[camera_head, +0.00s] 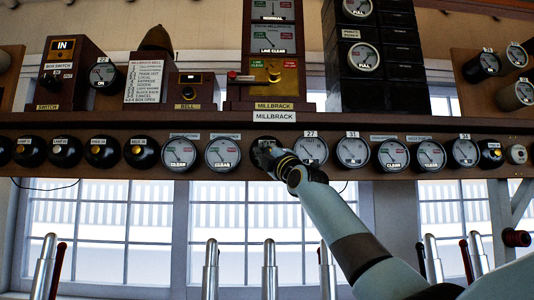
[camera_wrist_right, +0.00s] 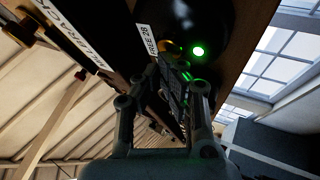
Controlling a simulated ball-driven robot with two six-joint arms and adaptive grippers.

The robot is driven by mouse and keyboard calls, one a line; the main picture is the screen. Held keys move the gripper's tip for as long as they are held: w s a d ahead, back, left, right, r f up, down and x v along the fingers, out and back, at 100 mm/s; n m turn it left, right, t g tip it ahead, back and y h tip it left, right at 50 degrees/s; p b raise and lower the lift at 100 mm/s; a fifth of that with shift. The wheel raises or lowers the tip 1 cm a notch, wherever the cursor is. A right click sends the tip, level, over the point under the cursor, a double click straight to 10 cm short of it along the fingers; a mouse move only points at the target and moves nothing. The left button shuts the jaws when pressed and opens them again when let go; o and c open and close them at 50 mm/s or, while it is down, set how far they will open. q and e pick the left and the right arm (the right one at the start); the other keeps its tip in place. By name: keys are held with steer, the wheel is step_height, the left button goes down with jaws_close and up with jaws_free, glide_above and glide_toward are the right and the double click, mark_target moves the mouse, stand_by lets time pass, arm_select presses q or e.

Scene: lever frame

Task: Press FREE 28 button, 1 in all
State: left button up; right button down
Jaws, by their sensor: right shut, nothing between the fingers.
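In the right wrist view, a white label reading FREE 28 (camera_wrist_right: 148,40) sits beside a round black housing (camera_wrist_right: 208,22). A brass button (camera_wrist_right: 165,46) shows on that housing near the label, and a green light (camera_wrist_right: 198,51) glows close by. My right gripper (camera_wrist_right: 178,78) is shut and empty, its fingertips right by the brass button; I cannot tell if they touch it. In the head view my right gripper (camera_head: 270,155) is up against the shelf front below the MILLBRACK plate and hides most of the unit behind it. My left gripper is not in view.
Round dials, such as dial 27 (camera_head: 312,150), and black plungers (camera_head: 103,151) line the shelf front (camera_head: 120,128) on both sides. Instrument boxes (camera_head: 275,70) stand above. Several metal levers (camera_head: 269,262) stand below, before the windows.

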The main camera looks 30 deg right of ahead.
stand_by(0.4)
stand_by(0.3)
steer(key=shift+s+a+p, duration=0.35)
steer(key=shift+s+p, duration=0.45)
steer(key=shift+p, duration=0.3)
steer(key=shift+f, duration=0.1)
steer(key=s+p, duration=0.1)
steer(key=p, duration=0.1)
steer(key=s+a+p, duration=0.1)
steer(key=s+p, duration=0.1)
steer(key=s+a+p, duration=0.1)
steer(key=p, duration=0.1)
steer(key=shift+s+p, duration=0.25)
steer(key=shift+p, duration=0.05)
